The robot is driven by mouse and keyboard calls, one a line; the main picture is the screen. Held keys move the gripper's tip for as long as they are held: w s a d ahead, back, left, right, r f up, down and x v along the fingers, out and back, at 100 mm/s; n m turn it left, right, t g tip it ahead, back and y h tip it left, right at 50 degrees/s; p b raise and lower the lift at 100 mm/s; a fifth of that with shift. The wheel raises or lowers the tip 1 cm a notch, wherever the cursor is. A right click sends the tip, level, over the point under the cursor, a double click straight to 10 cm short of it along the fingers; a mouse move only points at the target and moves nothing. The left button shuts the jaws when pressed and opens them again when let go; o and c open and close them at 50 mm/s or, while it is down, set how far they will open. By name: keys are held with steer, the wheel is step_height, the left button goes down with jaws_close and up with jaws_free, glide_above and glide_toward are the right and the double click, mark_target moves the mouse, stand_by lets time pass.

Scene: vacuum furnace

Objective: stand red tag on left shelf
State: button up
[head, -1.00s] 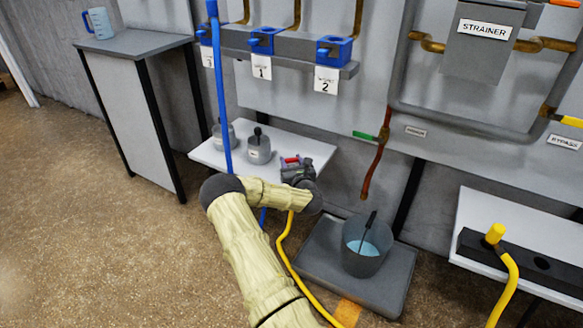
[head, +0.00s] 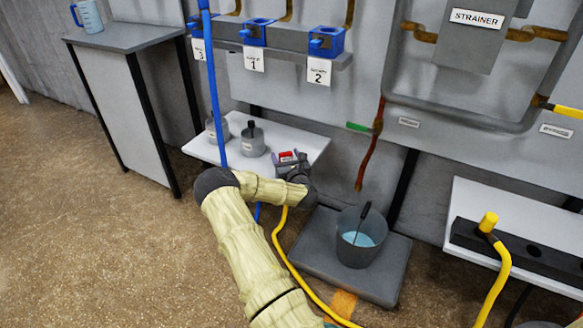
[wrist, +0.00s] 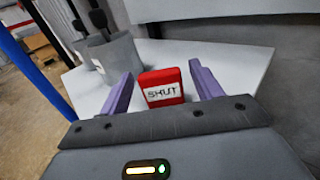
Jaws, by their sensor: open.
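The red tag (wrist: 163,88), a small block with a white label reading SHUT, stands upright on the white left shelf (wrist: 228,60) in the wrist view. My gripper (wrist: 162,90) is open, with one purple finger on each side of the tag and a visible gap to each. In the head view the tag (head: 287,156) shows as a small red patch near the right end of the left shelf (head: 205,150). My gripper (head: 291,163) is right at it there and hides part of the shelf.
Two grey containers with black tops, one of them here (head: 252,140), stand left of the tag. A blue hose (head: 216,90) hangs in front of the shelf. A grey bucket (head: 361,240) stands on a platform at right. A yellow hose (head: 287,255) runs below my arm.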

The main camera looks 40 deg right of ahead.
steer(key=p+v, duration=0.3)
steer(key=v, duration=0.8)
steer(key=shift+s, duration=0.15)
steer(key=s+a+r+m+g+y, duration=0.15)
steer(key=a+m+g, duration=0.35)
steer(key=a+m, duration=0.65)
steer(key=s+a+r+m+g+y, duration=0.1)
steer(key=s+a+r+m+g, duration=0.15)
steer(key=a+m+g, duration=0.85)
steer(key=s+a+r+m+t+y, duration=0.1)
steer(key=s+a+r+m+y, duration=0.1)
steer(key=s+a+r+m, duration=0.2)
steer(key=s+a+r+m+t+y, duration=0.1)
steer(key=s+a+r+m, duration=0.3)
steer(key=s+a, duration=0.4)
steer(key=shift+s+r+m+y, duration=0.15)
steer(key=shift+s+m+y, duration=0.4)
steer(key=shift+s+y, duration=0.15)
